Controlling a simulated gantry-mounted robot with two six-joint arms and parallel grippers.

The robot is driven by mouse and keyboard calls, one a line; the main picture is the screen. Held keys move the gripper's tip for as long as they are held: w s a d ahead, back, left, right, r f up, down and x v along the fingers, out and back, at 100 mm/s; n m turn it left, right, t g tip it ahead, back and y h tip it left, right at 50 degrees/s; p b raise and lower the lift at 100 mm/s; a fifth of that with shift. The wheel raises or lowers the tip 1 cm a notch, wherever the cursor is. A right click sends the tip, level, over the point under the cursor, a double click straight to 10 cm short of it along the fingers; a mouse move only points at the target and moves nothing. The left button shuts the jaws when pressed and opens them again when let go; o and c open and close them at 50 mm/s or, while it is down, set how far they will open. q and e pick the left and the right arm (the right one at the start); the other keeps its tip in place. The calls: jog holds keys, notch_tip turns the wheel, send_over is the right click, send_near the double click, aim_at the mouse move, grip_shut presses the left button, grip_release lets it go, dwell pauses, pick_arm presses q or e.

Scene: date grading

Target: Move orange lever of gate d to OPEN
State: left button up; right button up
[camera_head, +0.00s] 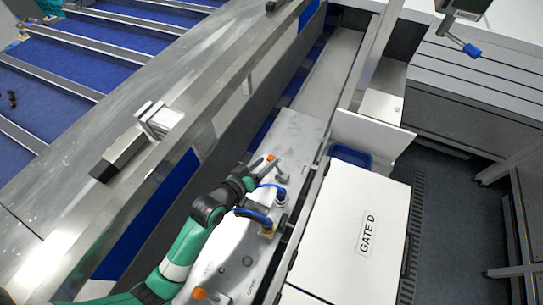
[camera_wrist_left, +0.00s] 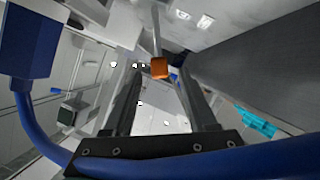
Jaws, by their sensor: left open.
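An orange lever knob (camera_head: 271,157) shows at the tip of my left gripper (camera_head: 261,167) in the head view, above the metal panel beside the gate. In the left wrist view the orange knob (camera_wrist_left: 159,68) sits on a thin metal rod, between the tips of my left gripper (camera_wrist_left: 160,78). The gripper's fingers are apart, and I cannot tell whether they touch the knob. The GATE D sign (camera_head: 367,233) is on a white cover right of the panel. A second orange knob (camera_head: 199,293) is at the panel's near end. My right gripper is not in view.
Blue hoses (camera_head: 253,215) with fittings stand on the panel close to my left arm. A steel rail (camera_head: 85,190) runs along the left beside a blue conveyor (camera_head: 60,75). A blue bin (camera_head: 352,155) is behind the white cover. Dark floor lies right.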

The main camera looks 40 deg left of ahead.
aim_at(269, 160)
pick_arm(q)
jog(key=shift+x, duration=1.85)
jog(key=shift+c, duration=0.3)
grip_shut()
jog(key=shift+r, duration=0.1)
